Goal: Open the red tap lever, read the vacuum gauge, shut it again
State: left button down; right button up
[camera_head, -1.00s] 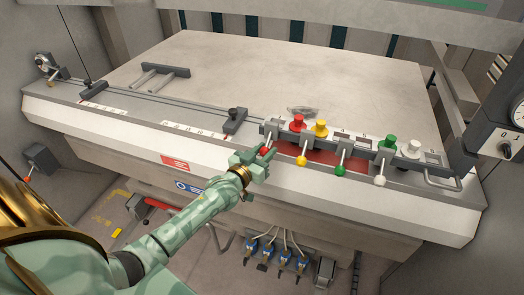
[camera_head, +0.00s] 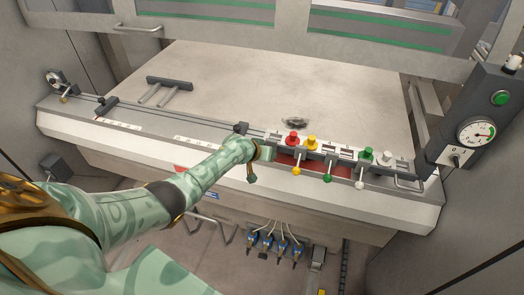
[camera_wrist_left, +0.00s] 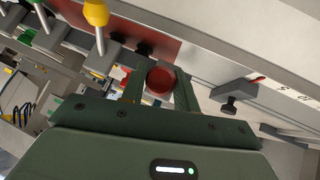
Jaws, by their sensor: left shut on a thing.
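My left gripper (camera_head: 265,151) is at the left end of the lever row on the front of the machine. In the left wrist view its two fingers (camera_wrist_left: 159,88) are shut on the round red knob (camera_wrist_left: 160,80) of the tap lever. In the head view the gripper hides that lever. The gauge (camera_head: 475,132) is a round white dial with coloured marks at its rim, on the dark box at the right. Its needle is too small to read surely. My right gripper is not in view.
Levers with yellow (camera_head: 296,171), green (camera_head: 328,178) and white (camera_head: 360,185) knobs hang to the right. Red (camera_head: 292,137), yellow (camera_head: 311,142) and green (camera_head: 366,153) buttons stand behind them. The grey tabletop (camera_head: 250,85) is mostly clear. Blue valves (camera_head: 267,240) sit below.

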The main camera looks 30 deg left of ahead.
pick_arm(q)
jog(key=shift+w+a+r+g+p, duration=0.2)
jog(key=shift+r+g+p, duration=0.25)
jog(key=shift+g, duration=0.65)
jog(key=shift+r, duration=0.15)
jog(key=c, duration=1.1)
grip_release()
jog(key=shift+r, duration=0.1)
jog(key=shift+r, duration=0.2)
jog(key=p+v, duration=0.7)
jog(key=v, duration=0.9)
jog(key=shift+a+p, duration=0.35)
jog(key=shift+a, duration=0.05)
